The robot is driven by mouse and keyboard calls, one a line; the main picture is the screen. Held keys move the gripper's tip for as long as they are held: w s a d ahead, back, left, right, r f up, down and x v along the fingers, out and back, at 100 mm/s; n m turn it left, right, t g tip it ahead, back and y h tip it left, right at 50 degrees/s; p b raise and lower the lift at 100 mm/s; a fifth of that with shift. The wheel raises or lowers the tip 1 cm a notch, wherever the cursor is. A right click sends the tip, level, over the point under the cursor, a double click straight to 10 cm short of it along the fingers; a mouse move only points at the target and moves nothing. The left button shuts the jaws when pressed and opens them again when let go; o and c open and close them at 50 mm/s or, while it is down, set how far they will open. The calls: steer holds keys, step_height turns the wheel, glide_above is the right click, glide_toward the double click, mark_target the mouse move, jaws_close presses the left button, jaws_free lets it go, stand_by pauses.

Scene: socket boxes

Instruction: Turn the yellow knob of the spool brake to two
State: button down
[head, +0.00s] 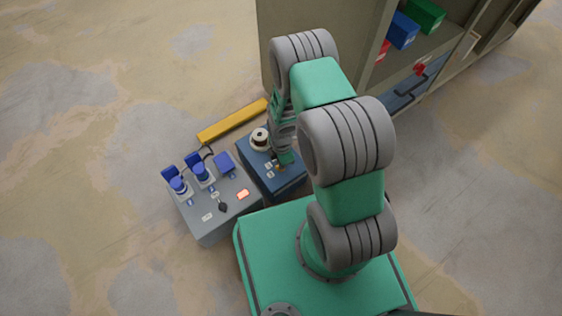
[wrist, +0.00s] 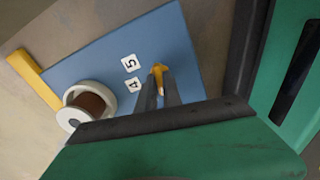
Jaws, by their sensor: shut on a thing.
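The yellow knob (wrist: 158,71) shows between my fingertips in the wrist view, on the top of the blue spool brake box (wrist: 180,35). My gripper (wrist: 160,84) is shut on the knob, its dark fingers hiding part of it. White labels "5" (wrist: 130,63) and "4" (wrist: 134,85) lie to the left of the knob; the other labels are hidden, so I cannot tell the setting. A white spool with a brown winding (wrist: 92,104) sits on the same box. In the head view the blue box (head: 285,183) is partly behind my arm.
A grey socket box (head: 222,215) with blue plugs and a blue cover stands close to the left of the brake box. A yellow bar (head: 232,121) lies on the floor behind. A shelf cabinet (head: 372,50) with coloured boxes stands at the back right. Open floor lies left.

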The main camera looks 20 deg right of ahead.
steer(key=shift+s+n, duration=0.1)
steer(key=shift+n, duration=0.9)
steer(key=c, duration=1.5)
jaws_free()
step_height(320, 180, up, 8)
steer(key=p, duration=0.3)
steer(key=shift+f, duration=0.1)
